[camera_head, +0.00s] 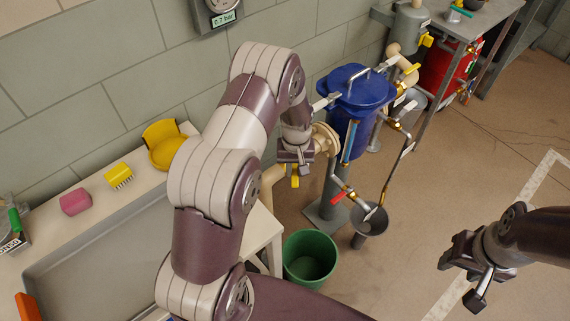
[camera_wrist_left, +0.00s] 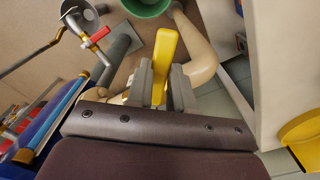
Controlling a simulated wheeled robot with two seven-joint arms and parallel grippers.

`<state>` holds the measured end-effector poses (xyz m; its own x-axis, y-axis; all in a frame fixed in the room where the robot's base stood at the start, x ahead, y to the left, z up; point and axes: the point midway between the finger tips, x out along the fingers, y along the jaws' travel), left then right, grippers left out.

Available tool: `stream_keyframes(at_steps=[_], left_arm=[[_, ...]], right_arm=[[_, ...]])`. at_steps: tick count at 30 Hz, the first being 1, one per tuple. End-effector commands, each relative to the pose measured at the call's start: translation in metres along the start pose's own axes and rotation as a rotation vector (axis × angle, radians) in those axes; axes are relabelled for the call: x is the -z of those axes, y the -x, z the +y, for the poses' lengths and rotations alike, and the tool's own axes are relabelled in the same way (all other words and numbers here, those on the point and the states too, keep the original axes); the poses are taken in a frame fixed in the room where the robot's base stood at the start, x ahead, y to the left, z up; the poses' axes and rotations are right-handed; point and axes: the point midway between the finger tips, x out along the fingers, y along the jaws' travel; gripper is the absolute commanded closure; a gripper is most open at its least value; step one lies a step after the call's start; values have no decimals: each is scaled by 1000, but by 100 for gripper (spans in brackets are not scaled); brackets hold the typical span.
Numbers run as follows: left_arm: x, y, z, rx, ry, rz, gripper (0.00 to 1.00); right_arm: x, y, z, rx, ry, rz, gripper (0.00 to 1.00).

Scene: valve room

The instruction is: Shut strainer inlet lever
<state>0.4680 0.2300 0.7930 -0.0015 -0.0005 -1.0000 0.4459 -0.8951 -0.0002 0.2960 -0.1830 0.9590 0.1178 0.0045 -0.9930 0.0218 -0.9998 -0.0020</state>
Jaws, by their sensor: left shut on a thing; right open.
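The strainer (camera_head: 358,125) is a blue lidded vessel on a grey post in the middle of the head view. A yellow lever (camera_wrist_left: 165,62) on the beige pipe beside it stands between my left gripper's fingers in the left wrist view. Only its lower tip (camera_head: 295,182) shows in the head view. My left gripper (camera_head: 292,160) is shut on this lever, and its fingers also show in the wrist view (camera_wrist_left: 160,88). The valve body behind the fingers is mostly hidden. My right gripper (camera_head: 463,281) is open and empty, above the floor at the right.
A green bucket (camera_head: 310,257) stands on the floor below. A red-handled drain valve (camera_head: 338,197) hangs over a grey funnel (camera_head: 368,220). A bench with a sink (camera_head: 95,255) fills the left. A red tank (camera_head: 446,70) stands at the back right. The floor between is clear.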

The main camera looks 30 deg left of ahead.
Motion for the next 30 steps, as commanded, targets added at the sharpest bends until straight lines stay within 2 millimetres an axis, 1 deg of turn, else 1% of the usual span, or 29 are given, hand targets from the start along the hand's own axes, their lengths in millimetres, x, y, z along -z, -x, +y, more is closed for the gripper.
stream_keyframes(at_steps=[9,18,24,30], left_arm=[[6,1,29,-3,292,5,100],[15,1,48,-4,526,6,100],[20,1,56,-5,630,6,100],[24,2,61,-5,687,5,100]], right_arm=[[0,3,0,0,0,0,51],[0,1,0,0,0,0,51],[0,0,0,0,0,0,51],[0,-1,0,0,0,0,51]])
